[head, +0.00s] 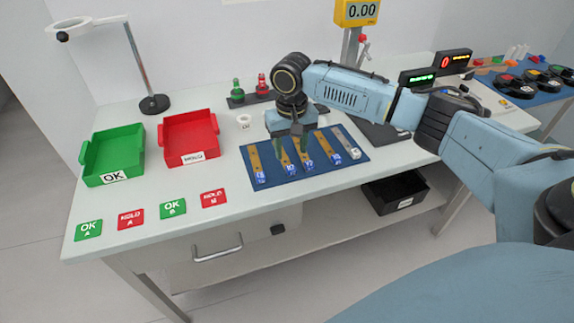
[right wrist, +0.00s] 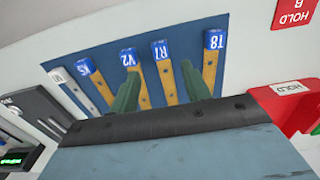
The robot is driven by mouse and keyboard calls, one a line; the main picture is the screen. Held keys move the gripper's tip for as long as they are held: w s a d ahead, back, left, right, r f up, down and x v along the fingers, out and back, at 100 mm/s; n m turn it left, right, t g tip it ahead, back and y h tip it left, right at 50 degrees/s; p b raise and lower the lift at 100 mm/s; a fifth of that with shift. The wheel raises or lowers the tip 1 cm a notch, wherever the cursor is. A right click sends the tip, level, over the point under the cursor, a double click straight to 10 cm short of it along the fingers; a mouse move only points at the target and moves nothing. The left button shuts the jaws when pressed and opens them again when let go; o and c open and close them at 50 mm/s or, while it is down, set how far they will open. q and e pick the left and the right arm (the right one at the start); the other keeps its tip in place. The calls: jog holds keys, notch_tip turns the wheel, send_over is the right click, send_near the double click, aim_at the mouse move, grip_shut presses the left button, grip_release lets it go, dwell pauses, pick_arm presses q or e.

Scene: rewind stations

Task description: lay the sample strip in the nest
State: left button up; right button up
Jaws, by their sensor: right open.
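Several tan strips with blue end labels lie side by side on a blue mat (head: 277,182), with a grey strip (head: 346,141) with a white label at the right end. The right wrist view shows labels T8 (right wrist: 213,40), R7 (right wrist: 159,50), V2 (right wrist: 127,58) and K5 (right wrist: 84,67). My right gripper (head: 293,146) is open, pointing down over the mat. Its fingers (right wrist: 160,88) appear on either side of the R7 strip (right wrist: 167,80), with nothing gripped. I cannot tell fingertip height or which strip is the sample. No nest is clearly identifiable. My left gripper is out of view.
A green OK tray (head: 115,153) and a red HOLD tray (head: 190,138) stand left of the mat. A yellow gauge (head: 357,12) stands behind my right arm. A black bin (head: 396,192) sits below. The front left has flat OK and HOLD cards (head: 131,218).

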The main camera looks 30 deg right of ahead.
aim_at(291, 167)
jog(key=f, duration=0.1)
jog(key=f+b, duration=0.1)
jog(key=f, duration=0.3)
jog(key=shift+s+a, duration=0.2)
jog(key=shift+s, duration=0.1)
jog(key=shift+f, duration=0.3)
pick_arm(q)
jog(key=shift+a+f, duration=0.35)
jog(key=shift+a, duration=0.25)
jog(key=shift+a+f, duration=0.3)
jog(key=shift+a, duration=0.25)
pick_arm(e)
jog(key=shift+c, duration=0.5)
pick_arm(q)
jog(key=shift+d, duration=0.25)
pick_arm(e)
grip_shut()
